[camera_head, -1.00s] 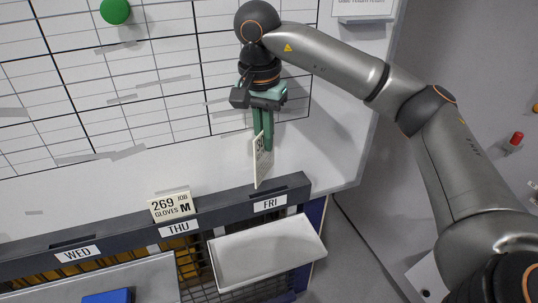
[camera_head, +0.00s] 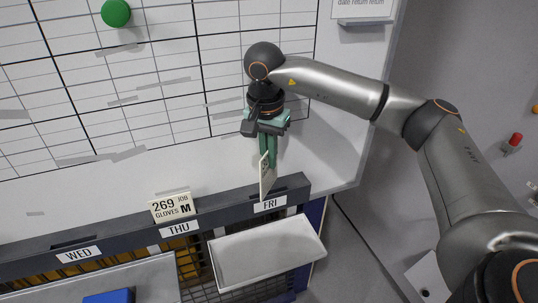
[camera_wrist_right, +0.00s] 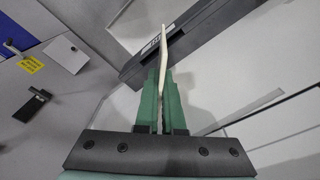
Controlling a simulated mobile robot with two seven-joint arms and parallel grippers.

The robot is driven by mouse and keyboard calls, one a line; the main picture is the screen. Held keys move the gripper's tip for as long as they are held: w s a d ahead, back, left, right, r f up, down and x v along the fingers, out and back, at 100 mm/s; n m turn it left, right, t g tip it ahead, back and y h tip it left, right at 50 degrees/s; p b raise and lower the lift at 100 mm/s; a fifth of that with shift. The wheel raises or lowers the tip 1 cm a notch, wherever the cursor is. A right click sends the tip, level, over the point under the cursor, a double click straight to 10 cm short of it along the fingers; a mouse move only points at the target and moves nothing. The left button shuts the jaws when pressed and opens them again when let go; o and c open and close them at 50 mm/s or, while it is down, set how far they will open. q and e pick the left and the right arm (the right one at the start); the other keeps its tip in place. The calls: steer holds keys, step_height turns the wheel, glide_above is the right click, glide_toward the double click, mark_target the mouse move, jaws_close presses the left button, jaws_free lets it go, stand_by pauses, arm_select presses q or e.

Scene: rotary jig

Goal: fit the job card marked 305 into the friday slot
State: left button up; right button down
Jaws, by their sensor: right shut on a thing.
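My right gripper (camera_head: 268,160) is shut on a white card (camera_head: 265,181), seen nearly edge-on, so its number cannot be read. The card hangs upright with its lower edge close to the dark rail (camera_head: 226,216) above the FRI label (camera_head: 270,203); I cannot tell whether it touches. In the right wrist view the green fingers (camera_wrist_right: 160,92) pinch the card (camera_wrist_right: 163,55), whose far end points at the rail (camera_wrist_right: 205,38). The Friday slot itself is mostly hidden by the card. My left gripper is not in view.
A card marked 269 GLOVES M (camera_head: 172,207) stands in the rail above THU (camera_head: 180,228). WED (camera_head: 78,254) is further left. A white tray (camera_head: 265,252) sits below FRI. A whiteboard with a grid (camera_head: 150,140) and a green magnet (camera_head: 116,13) rises behind.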

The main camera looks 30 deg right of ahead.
steer(key=shift+f, duration=0.4)
steer(key=c, duration=1)
jaws_free()
steer(key=shift+c, duration=0.2)
steer(key=shift+r, duration=0.1)
